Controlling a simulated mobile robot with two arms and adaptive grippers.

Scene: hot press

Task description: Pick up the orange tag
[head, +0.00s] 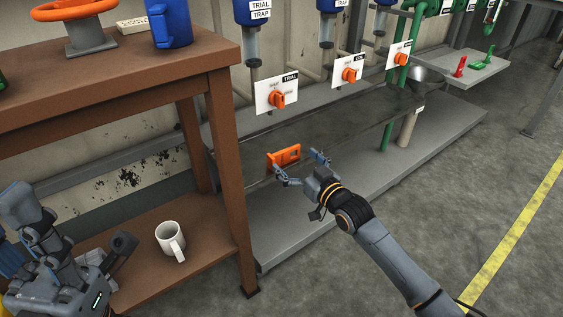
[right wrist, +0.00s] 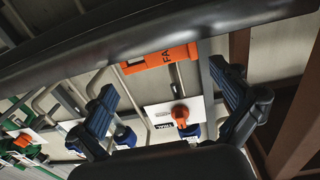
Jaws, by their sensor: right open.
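The orange tag (head: 284,157) is a flat plate with a cut-out, at the front edge of the long dark grey trough. In the right wrist view the orange tag (right wrist: 160,62) shows dark letters, partly readable as "FA", beside a dark bar. My right gripper (head: 300,167) is open, its fingers spread close in front of the tag. In the right wrist view the fingers of my right gripper (right wrist: 165,80) are on either side of the tag's position, with nothing between them. My left gripper (head: 70,245) is at the lower left, above the wooden shelf; its jaw state is unclear.
White cards with orange valve handles (head: 277,99) hang above the trough. The floor at the right is clear.

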